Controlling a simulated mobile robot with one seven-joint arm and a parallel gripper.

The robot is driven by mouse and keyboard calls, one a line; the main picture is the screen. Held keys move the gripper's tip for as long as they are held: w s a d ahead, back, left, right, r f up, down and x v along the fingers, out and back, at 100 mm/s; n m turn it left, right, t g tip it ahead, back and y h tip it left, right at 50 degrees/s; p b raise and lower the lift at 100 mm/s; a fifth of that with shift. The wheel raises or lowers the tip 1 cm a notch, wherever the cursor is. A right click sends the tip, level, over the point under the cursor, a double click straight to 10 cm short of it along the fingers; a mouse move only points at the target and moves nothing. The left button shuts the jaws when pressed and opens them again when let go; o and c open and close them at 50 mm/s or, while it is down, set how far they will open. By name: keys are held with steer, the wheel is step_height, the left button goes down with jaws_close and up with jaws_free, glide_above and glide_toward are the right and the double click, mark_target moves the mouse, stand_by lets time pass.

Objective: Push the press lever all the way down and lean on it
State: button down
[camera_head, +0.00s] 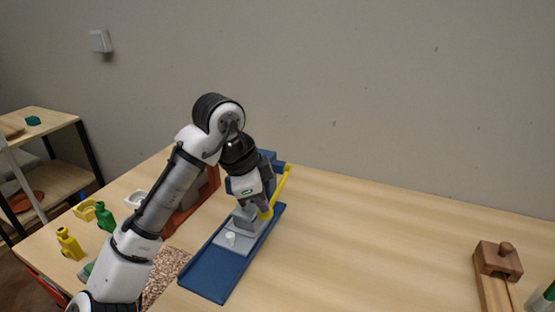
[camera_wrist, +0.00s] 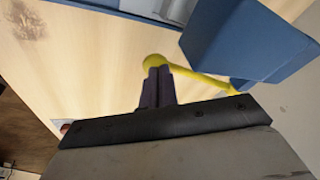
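The press has a blue base (camera_head: 213,271) and a blue upright behind my gripper; its blue head (camera_wrist: 245,40) fills the upper right of the wrist view. The yellow press lever (camera_head: 287,174) slopes down toward the front, and its rod (camera_wrist: 205,82) ends in a round yellow knob (camera_wrist: 153,60). My gripper (camera_head: 264,206) is at the knob end of the lever. In the wrist view its dark fingers (camera_wrist: 156,80) are together, with the knob just beyond their tips. I cannot tell whether they touch it. A grey block (camera_head: 245,219) sits below the gripper.
A small white piece (camera_head: 230,239) is on the press's grey plate. Yellow (camera_head: 69,243) and green (camera_head: 104,216) bottles stand at the left, beyond my arm. A wooden fixture (camera_head: 497,260) stands at the right. The table between it and the press is clear.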

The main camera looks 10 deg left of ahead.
steer(key=shift+w+d+f+g+y+p, duration=0.2)
steer(key=shift+f+g+p, duration=0.3)
steer(key=shift+p, duration=0.8)
steer(key=shift+w+d+f+g+y+p, duration=0.15)
steer(key=shift+f+g+p, duration=0.3)
steer(key=shift+p, duration=0.85)
steer(key=shift+w+d+r+p, duration=0.1)
steer(key=shift+w+r+p, duration=0.2)
steer(key=shift+r+p, duration=0.55)
steer(key=shift+w+d+f, duration=0.1)
steer(key=shift+w+d, duration=0.1)
steer(key=shift+d, duration=0.1)
steer(key=r+p, duration=0.5)
steer(key=shift+w, duration=0.2)
steer(key=shift+a, duration=0.15)
steer(key=shift+r, duration=0.1)
